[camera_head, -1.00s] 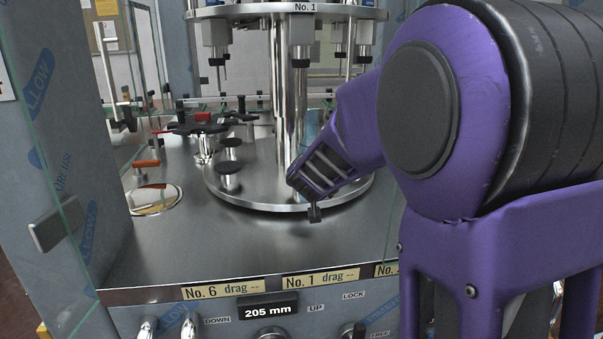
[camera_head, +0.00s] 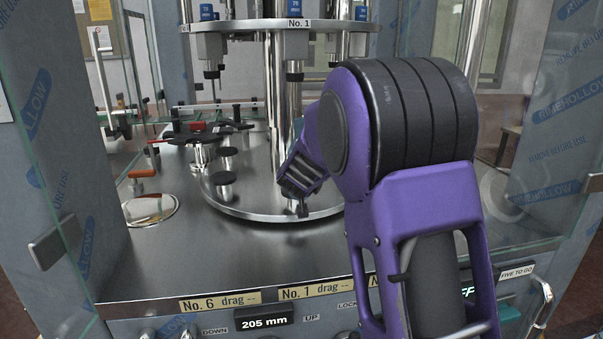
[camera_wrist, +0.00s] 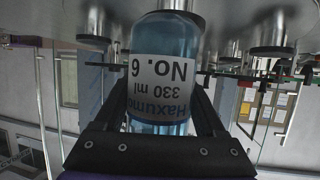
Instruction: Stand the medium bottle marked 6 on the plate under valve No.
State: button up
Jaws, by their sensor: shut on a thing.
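My gripper (camera_head: 299,188) is low over the front of the round lower steel disc (camera_head: 250,215) in the head view. The wrist view is upside down; there my gripper (camera_wrist: 168,95) is shut on a clear blue bottle (camera_wrist: 166,45) labelled "No. 6", "330 ml". The bottle looks upright. Its base end points at a dark-topped steel plate (camera_wrist: 183,6); I cannot tell whether they touch. The bottle is hidden in the head view. Valves, one of them (camera_head: 211,62), hang from the upper ring (camera_head: 250,26), which carries a "No. 1" tag (camera_head: 299,23).
Small dark plates (camera_head: 222,178) stand on the disc's left side. A black star wheel (camera_head: 205,134) and an orange handle (camera_head: 141,173) are left of it. Glass panels (camera_head: 40,150) flank the opening. The bare steel deck (camera_head: 190,265) in front is clear.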

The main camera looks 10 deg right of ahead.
jog(key=shift+w+p, duration=1.35)
jog(key=shift+w, duration=1.05)
jog(key=shift+w+f+p, duration=0.15)
jog(key=shift+w+p, duration=0.15)
jog(key=shift+w, duration=0.6)
jog(key=shift+f, duration=0.25)
jog(key=shift+f, duration=0.25)
jog(key=o, duration=1.3)
jog(key=shift+s, duration=0.1)
